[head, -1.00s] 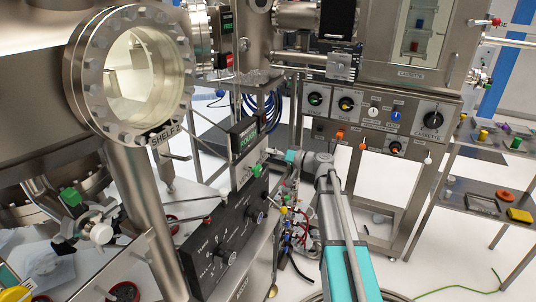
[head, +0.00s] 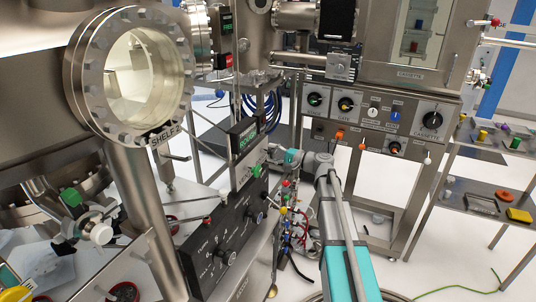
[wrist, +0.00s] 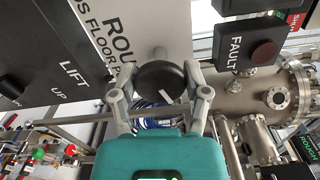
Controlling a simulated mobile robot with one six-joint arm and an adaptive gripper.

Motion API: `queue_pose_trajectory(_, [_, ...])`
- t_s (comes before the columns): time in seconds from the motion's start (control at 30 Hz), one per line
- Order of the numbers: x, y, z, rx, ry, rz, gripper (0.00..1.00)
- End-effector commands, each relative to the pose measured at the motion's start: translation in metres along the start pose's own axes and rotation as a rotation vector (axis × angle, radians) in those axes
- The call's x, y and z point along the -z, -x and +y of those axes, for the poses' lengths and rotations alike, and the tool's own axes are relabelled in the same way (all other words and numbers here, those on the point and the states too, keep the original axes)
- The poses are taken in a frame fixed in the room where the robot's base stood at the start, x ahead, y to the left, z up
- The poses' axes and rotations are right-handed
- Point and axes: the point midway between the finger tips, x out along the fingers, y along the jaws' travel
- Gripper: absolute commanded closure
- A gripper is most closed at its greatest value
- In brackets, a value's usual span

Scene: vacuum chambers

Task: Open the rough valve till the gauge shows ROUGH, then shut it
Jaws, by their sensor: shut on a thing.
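The rough valve knob (wrist: 158,84) is round and black with a white pointer mark, in the wrist view. It sits at a pale panel (wrist: 150,25) lettered "ROU…", partly cut off. My gripper (wrist: 160,78) has one finger on each side of the knob and is shut on it. In the head view my gripper (head: 271,157) is small beside the left-hand console, and the knob is hidden there.
A FAULT box (wrist: 249,49) with a dark red button stands close right of my gripper. A black LIFT panel (wrist: 60,55) is at left. A cassette control panel (head: 380,118) stands behind.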

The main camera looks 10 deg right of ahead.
Motion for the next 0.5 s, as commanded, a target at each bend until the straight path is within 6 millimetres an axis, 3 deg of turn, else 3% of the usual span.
queue_pose_trajectory(0.5, [0.0046,0.0026,-0.0006,0.002,-0.273,0.012,0.87])
